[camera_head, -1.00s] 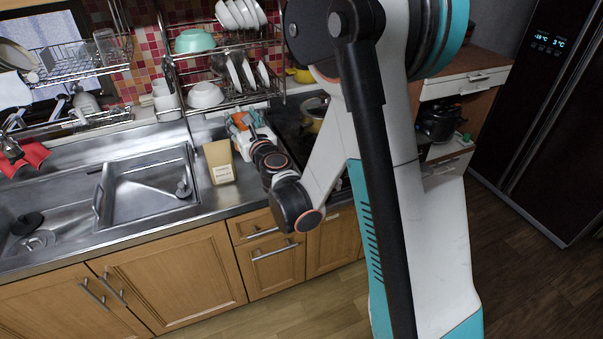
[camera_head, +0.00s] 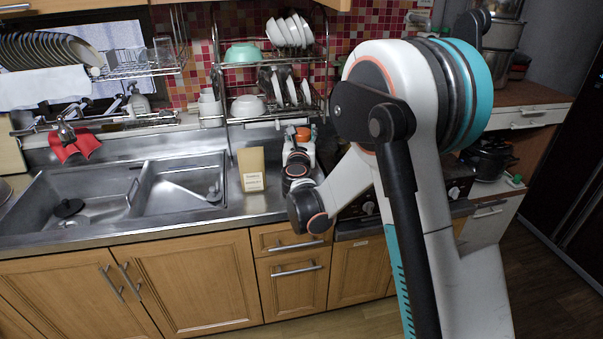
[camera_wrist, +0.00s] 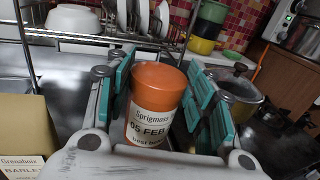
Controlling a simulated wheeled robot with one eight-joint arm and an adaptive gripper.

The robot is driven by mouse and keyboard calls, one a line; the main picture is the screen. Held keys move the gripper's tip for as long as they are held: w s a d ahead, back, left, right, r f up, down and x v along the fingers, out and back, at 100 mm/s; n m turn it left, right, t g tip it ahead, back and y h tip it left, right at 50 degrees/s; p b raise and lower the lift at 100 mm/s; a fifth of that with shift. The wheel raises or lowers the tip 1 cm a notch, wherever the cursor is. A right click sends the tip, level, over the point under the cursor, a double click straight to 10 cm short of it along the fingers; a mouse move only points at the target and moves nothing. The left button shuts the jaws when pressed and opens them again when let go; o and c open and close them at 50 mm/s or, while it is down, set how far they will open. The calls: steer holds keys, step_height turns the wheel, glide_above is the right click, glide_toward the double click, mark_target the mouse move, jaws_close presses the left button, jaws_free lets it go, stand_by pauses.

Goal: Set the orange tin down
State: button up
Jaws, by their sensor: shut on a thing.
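The orange tin (camera_wrist: 158,92), with a white label reading "Sprigmoss 05 FEB", stands between the two teal finger pads of my gripper (camera_wrist: 160,95) in the wrist view. My gripper is shut on the tin. In the head view the tin's orange top (camera_head: 303,133) shows just beyond my wrist, over the counter right of the sink. My wrist hides most of it there. I cannot tell whether its base touches the counter.
A tan box (camera_head: 252,169) labelled "Barley" stands left of my gripper, also in the wrist view (camera_wrist: 22,122). The steel sink (camera_head: 130,195) is further left. A dish rack (camera_head: 275,110) stands behind. A pot (camera_wrist: 240,92) is on the right.

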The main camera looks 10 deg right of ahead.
step_height(320, 180, down, 11)
steer(key=b, duration=0.3)
steer(key=shift+b, duration=0.3)
steer(key=shift+f, duration=0.1)
steer(key=o, duration=1.1)
